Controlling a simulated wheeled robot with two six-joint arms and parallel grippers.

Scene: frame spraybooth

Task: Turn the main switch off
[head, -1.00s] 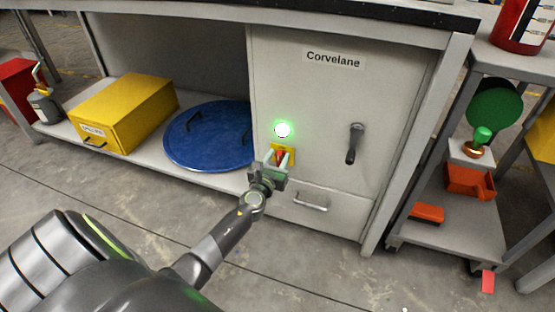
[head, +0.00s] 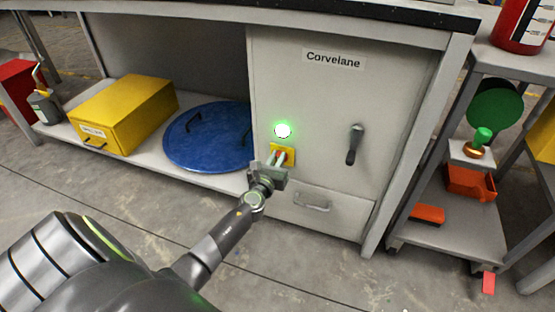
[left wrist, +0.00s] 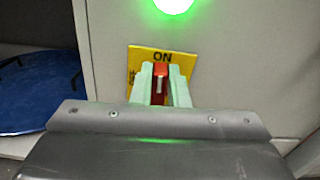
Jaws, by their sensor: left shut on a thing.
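The main switch has a red handle (left wrist: 159,84) on a yellow plate (head: 290,151) on the front of the grey Corvelane cabinet. In the left wrist view the plate (left wrist: 134,62) reads "ON" at the top, and the white line on the handle points up towards it. A green lamp (head: 283,131) glows just above the switch; it also shows in the left wrist view (left wrist: 174,4). My left gripper (head: 278,158) is shut on the red handle, with one pale finger on each side. The fingers hide much of the handle. My right gripper is out of view.
A black lever handle (head: 355,143) sits on the cabinet right of the switch, and a drawer (head: 335,209) lies below. A blue round lid (head: 205,145) and a yellow box (head: 122,108) are on the shelf at left. A grey cart (head: 440,230) stands at right.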

